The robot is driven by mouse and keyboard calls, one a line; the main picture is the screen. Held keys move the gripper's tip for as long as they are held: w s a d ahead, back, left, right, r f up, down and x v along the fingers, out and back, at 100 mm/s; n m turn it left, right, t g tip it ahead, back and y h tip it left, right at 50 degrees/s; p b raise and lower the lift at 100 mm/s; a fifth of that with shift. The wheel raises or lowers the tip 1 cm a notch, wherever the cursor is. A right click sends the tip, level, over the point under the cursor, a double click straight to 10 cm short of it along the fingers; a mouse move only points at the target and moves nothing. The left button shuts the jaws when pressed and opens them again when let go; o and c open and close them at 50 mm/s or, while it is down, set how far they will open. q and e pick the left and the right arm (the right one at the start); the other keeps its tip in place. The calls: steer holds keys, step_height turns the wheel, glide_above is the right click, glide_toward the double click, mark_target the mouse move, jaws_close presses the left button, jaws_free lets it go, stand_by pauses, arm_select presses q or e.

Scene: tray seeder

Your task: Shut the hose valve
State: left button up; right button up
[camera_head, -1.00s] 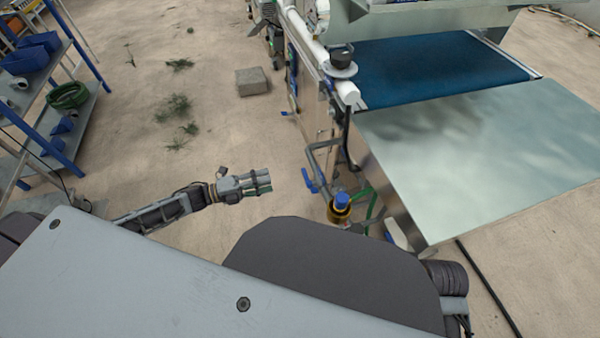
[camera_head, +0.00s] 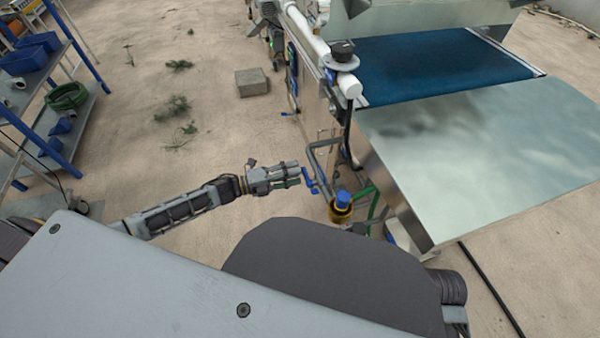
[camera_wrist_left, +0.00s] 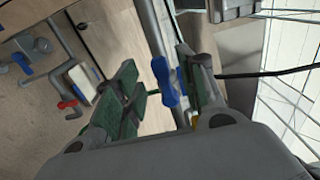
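The blue valve lever (camera_head: 309,181) sits on a grey pipe (camera_head: 318,158) low beside the machine. My left gripper (camera_head: 290,176) is at its left, with its fingertips close to the lever. In the left wrist view the blue lever (camera_wrist_left: 166,82) shows between my two green-padded fingers (camera_wrist_left: 160,92), nearer the right one. The fingers are apart, and I cannot tell whether one touches the lever. A green hose (camera_head: 373,203) runs beside the pipework. My right gripper is not in view.
A brass fitting with a blue cap (camera_head: 342,201) stands just right of the lever. The machine's metal table (camera_head: 480,150) overhangs at the right. The wrist view also shows a red handle (camera_wrist_left: 66,104) and another blue handle (camera_wrist_left: 22,63).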

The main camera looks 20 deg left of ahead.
arm_select(q)
steer(key=shift+x, duration=1.45)
jaws_close()
